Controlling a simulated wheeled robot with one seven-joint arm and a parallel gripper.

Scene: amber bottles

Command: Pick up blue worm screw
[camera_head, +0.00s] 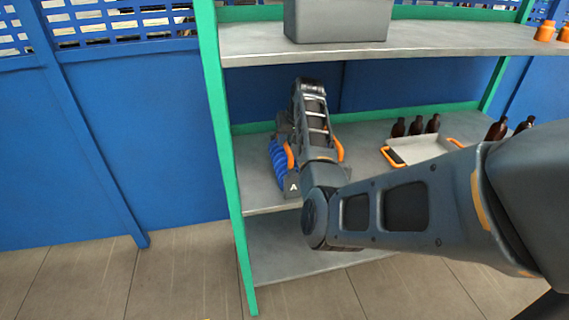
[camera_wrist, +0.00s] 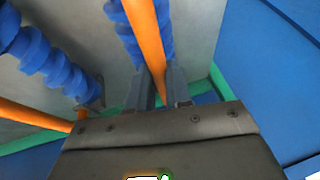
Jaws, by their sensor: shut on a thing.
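Blue worm screws (camera_head: 277,161) show at the left of the middle shelf, beside a dark part marked "A" (camera_head: 292,187). In the wrist view one blue worm screw (camera_wrist: 124,32) runs down to my gripper (camera_wrist: 159,88), partly behind an orange bar (camera_wrist: 146,40). A second blue worm screw (camera_wrist: 48,62) lies apart at the left. In the head view my arm hides most of the gripper.
Orange handles (camera_head: 340,151) show beside my arm. A light tray (camera_head: 420,148) with orange handles and several brown bottles (camera_head: 416,126) stand right on the same shelf. The upper shelf (camera_head: 440,36) holds a grey box (camera_head: 337,20). A green post (camera_head: 222,150) stands close left.

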